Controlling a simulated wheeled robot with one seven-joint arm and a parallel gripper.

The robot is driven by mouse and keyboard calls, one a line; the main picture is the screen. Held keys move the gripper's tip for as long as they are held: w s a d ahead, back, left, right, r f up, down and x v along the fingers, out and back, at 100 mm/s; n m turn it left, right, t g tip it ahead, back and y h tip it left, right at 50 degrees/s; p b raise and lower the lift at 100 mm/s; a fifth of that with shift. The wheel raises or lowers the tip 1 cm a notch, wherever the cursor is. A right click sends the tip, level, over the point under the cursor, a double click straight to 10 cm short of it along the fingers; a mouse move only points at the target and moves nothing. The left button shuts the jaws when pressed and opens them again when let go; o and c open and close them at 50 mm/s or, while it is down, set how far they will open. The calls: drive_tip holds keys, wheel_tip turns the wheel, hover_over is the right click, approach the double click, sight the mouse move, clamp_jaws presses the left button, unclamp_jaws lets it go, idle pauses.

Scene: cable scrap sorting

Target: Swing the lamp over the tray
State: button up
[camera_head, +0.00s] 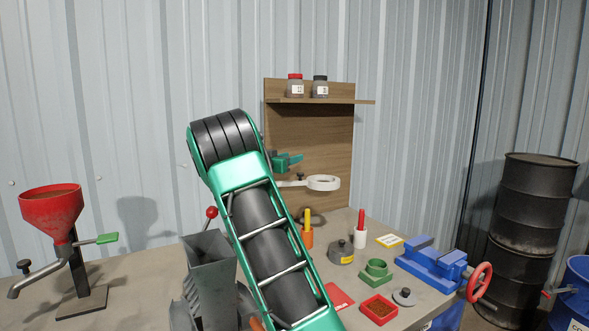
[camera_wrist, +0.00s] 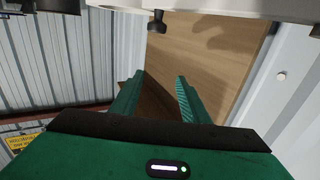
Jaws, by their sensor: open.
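The lamp is a white ring head (camera_head: 323,182) on a pale arm with a dark knob, in front of the wooden back panel. In the wrist view the white lamp part (camera_wrist: 200,9) crosses the top edge, with a dark knob (camera_wrist: 157,22) hanging from it. My gripper (camera_head: 302,158) is just above and left of the ring in the head view. Its two green fingers (camera_wrist: 160,76) are apart with nothing between them. A small red tray (camera_head: 379,309) with brown bits sits at the bench front. My arm hides part of the bench.
A blue vise (camera_head: 436,264) stands at the bench's right. Orange and white holders, a grey weight (camera_head: 341,252) and a green cup (camera_head: 376,272) stand between. A shelf (camera_head: 320,101) with two jars is above. A red funnel (camera_head: 52,208) stands at the left.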

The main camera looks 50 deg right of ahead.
drive_tip(key=a+r, duration=0.4)
drive_tip(key=a, duration=0.2)
drive_tip(key=shift+w+a, duration=0.3)
drive_tip(key=shift+c, duration=0.7)
